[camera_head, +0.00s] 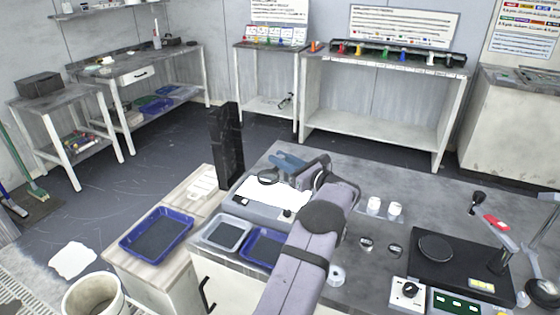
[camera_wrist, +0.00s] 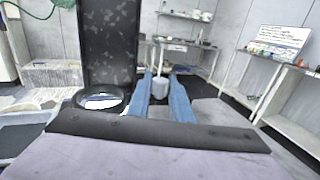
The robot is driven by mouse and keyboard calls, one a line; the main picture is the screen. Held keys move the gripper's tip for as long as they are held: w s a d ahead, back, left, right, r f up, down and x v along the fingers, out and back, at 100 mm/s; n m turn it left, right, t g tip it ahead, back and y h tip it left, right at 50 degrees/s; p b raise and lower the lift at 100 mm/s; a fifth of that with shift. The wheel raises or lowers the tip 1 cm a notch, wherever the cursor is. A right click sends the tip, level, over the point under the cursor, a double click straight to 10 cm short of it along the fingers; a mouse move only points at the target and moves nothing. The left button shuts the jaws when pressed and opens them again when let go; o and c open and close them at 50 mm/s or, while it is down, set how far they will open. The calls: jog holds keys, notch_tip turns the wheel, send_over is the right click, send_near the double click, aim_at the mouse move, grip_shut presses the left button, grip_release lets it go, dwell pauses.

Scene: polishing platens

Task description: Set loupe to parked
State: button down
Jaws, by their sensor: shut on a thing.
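The loupe (camera_head: 268,177) is a round lens with a black rim. It hangs over a white lit plate (camera_head: 262,196) on a grey unit at the left of the bench. In the wrist view the loupe (camera_wrist: 98,100) shows just left of my fingers. My gripper (camera_head: 287,161) has blue fingers and is beside the lens, on its far right side. In the wrist view my gripper (camera_wrist: 163,80) is shut on part of the loupe, with a gap between the fingers. The held part is hard to make out.
A tall dark panel (camera_head: 228,145) stands just left of the loupe. Blue tray (camera_head: 156,236) and grey tray (camera_head: 226,234) lie at the front left. White cups (camera_head: 395,208) and a black polishing machine (camera_head: 462,262) are to the right. The bench behind my gripper is mostly clear.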

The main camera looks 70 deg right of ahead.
jog(key=shift+r, duration=0.2)
jog(key=c, duration=1.6)
grip_release()
jog(key=shift+f, duration=0.1)
jog(key=shift+b+v, duration=0.35)
jog(key=shift+v, duration=3.35)
